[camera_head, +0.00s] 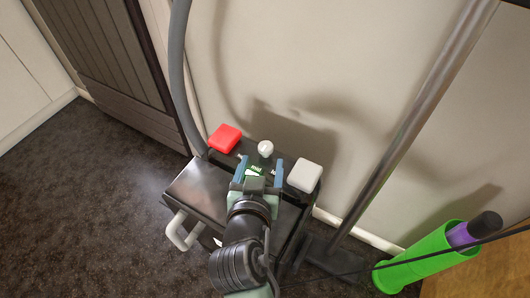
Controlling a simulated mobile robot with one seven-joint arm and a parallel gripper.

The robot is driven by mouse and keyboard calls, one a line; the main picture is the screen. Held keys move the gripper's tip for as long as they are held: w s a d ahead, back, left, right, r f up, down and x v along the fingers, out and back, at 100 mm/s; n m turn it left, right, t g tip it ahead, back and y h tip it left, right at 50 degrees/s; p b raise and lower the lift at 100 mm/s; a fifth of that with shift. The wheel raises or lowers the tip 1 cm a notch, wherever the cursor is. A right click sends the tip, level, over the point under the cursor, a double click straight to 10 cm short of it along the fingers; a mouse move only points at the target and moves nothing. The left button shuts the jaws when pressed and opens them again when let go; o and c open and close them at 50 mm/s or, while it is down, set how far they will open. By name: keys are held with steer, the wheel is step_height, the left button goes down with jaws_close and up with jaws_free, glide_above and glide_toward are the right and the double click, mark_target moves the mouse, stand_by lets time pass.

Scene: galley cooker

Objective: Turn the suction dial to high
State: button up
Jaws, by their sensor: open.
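A black vacuum cleaner (196,188) stands against the wall in the head view. On its top, near the wall, is a small round white knob (265,148), which looks like the suction dial. Small white lettering (255,169) shows in front of the knob, too small and partly covered to read. I cannot tell where the dial points. My gripper (261,168) is open, its two blue fingers apart and pointing toward the knob. The knob appears just beyond the fingertips, between their lines; I see no clear contact.
A red button (224,138) sits left of the knob and a light grey button (304,176) right of it. A grey hose (180,75) rises at left, a metal tube (415,115) at right. A green holder (425,265) stands lower right. Dark carpet (85,200) is clear at left.

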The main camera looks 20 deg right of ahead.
mark_target(265, 148)
steer(key=b+x, duration=0.2)
steer(key=x, duration=0.4)
steer(key=shift+w+d+f, duration=0.1)
steer(key=shift+w+d, duration=0.1)
steer(key=shift+w, duration=0.15)
jaws_close()
